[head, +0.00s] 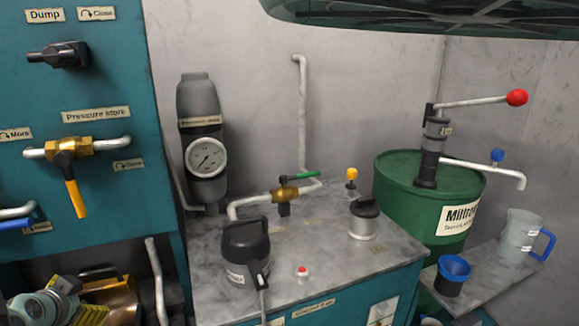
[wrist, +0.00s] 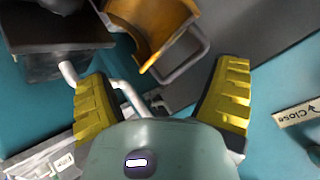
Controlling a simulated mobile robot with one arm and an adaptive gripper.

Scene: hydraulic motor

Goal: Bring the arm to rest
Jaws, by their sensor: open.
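My gripper (wrist: 163,74) is open and empty in the wrist view, its two yellow-padded fingers spread wide apart. In the head view my gripper (head: 84,299) shows at the lower left, partly cut off, in front of the opening under the teal panel. A brass-coloured curved part (wrist: 150,28) lies beyond the fingers in the wrist view. It also shows beside my gripper in the head view (head: 122,292). I cannot tell whether a finger touches it.
The teal panel (head: 105,85) carries a yellow-handled valve (head: 75,185) and a black knob (head: 58,55). Right of it stands a grey-topped cabinet (head: 330,255) with a gauge (head: 206,157), a black jug (head: 245,250) and a green-handled valve (head: 285,193). A green drum (head: 400,180) stands farther right.

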